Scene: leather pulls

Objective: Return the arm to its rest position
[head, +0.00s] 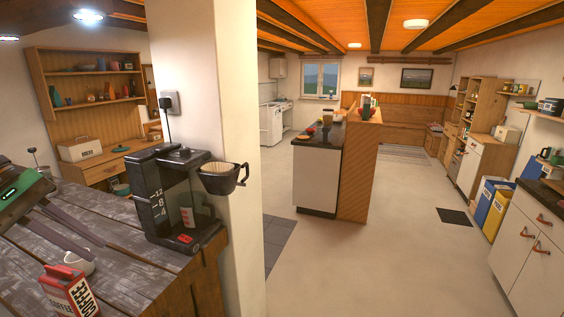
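My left gripper (92,254) comes in from the left edge over the dark wooden table. Its green-and-black body (22,200) shows, and its two long dark fingers are spread apart. I see nothing held between them. A white cup (80,262) stands near the fingertips; I cannot tell whether they touch it. My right gripper is out of view.
A black coffee maker (165,205) stands at the table's right end, with its filter basket (222,178) swung out to the right. A red-and-white coffee carton (68,292) stands in front. A white pillar (235,90) rises behind the coffee maker. Open floor (360,255) lies to the right.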

